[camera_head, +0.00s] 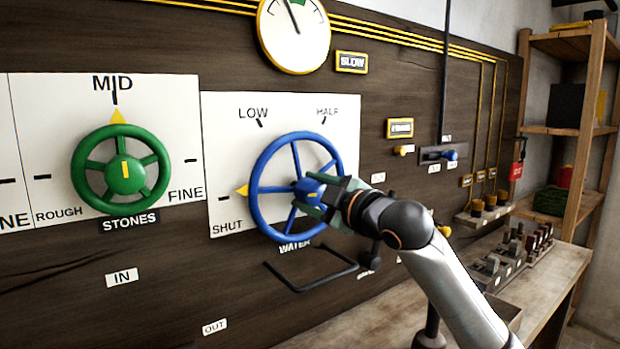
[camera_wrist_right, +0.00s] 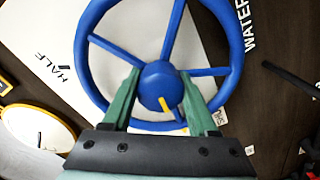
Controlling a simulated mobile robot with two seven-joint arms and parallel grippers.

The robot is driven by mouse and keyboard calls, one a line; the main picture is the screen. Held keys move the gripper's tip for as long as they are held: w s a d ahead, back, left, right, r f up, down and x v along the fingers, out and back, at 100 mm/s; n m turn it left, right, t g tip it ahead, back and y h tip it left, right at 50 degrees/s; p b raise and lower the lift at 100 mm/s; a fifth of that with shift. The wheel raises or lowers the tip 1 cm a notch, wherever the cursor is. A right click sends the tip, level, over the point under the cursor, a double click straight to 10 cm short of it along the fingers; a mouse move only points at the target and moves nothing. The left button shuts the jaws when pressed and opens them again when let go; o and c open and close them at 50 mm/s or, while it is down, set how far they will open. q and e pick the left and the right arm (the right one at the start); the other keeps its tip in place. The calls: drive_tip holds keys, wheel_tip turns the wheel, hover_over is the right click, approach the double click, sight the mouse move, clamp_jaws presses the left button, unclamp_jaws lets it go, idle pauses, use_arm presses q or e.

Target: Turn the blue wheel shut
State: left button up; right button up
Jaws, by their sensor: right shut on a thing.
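The blue wheel (camera_head: 254,205) is mounted upright on a white plate marked SHUT, LOW and HALF. Its yellow pointer (camera_head: 242,190) is on the left side, pointing left just above the word SHUT (camera_head: 228,227). My right gripper (camera_head: 318,193) is shut on the wheel's hub, with its green fingers on either side. In the right wrist view the fingers straddle the blue hub (camera_wrist_right: 160,86) with its yellow stripe, and the blue rim (camera_wrist_right: 86,45) shows around them. My right gripper hides part of the wheel's lower right in the head view. My left gripper is not in view.
A green wheel (camera_head: 124,167) with its pointer at MID is to the left. A gauge (camera_head: 293,35) hangs above. A black bar handle (camera_head: 310,275) juts out below the blue wheel. Levers (camera_head: 437,154) and a cluttered bench (camera_head: 520,290) are to the right.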

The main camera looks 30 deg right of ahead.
drive_tip(key=shift+n+p, duration=0.35)
drive_tip(key=shift+n, duration=0.05)
drive_tip(key=shift+f+n, duration=0.1)
drive_tip(key=shift+n, duration=0.2)
drive_tip(key=shift+a, duration=0.1)
drive_tip(key=o, duration=1.4)
drive_tip(key=shift+c, duration=0.2)
drive_tip(key=shift+s, duration=0.1)
